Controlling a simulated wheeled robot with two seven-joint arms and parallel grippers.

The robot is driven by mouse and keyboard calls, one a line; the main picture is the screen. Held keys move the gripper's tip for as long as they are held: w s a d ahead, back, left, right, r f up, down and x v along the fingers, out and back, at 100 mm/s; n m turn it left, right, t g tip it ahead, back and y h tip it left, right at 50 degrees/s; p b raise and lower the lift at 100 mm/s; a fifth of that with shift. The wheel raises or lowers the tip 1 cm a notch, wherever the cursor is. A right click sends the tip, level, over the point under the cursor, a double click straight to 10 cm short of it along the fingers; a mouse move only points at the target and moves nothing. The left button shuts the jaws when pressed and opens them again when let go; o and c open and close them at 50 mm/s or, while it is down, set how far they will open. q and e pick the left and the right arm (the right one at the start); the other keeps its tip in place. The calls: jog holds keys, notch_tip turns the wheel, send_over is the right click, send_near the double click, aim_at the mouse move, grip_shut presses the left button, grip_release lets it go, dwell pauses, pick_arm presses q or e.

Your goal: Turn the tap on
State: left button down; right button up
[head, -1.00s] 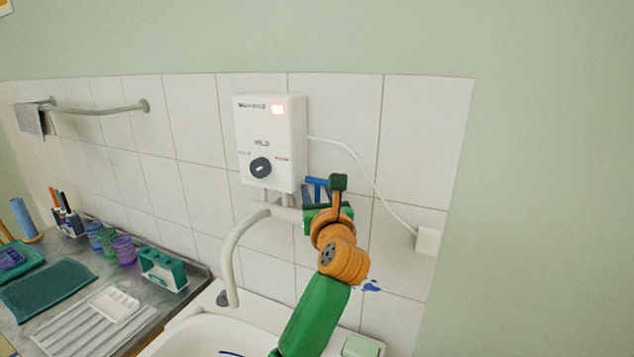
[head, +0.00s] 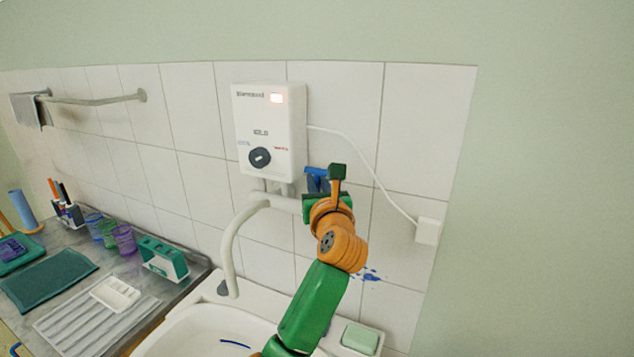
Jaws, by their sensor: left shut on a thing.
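The tap has a white curved spout (head: 229,250) that hangs from pipework under a white water heater box (head: 270,110) on the tiled wall. A blue tap handle (head: 316,173) shows at the right end of this pipework. My left gripper (head: 320,195) is at the blue handle and shut on it; its fingers are largely hidden behind my own wrist. No water shows coming from the spout. The sink (head: 190,328) lies below. My right gripper is not in view.
A cable runs from the heater to a wall socket (head: 428,231). A green soap bar (head: 360,338) lies at the sink's right. A teal-and-white holder (head: 163,259), cups (head: 123,238) and a ribbed drainer (head: 85,330) stand on the left counter.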

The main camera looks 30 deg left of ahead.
pick_arm(q)
jog(key=shift+r, duration=0.1)
dwell(0.7)
jog(key=s+n+t+y+b, duration=0.1)
jog(key=b, duration=0.3)
jog(key=s+n+t+y+b, duration=0.1)
jog(key=b, duration=0.4)
jog(key=shift+s+f+n+y, duration=0.1)
jog(key=shift+f+n+y, duration=0.2)
jog(key=c, duration=0.9)
grip_release()
jog(key=shift+o, duration=0.2)
jog(key=shift+s+d+f, duration=0.1)
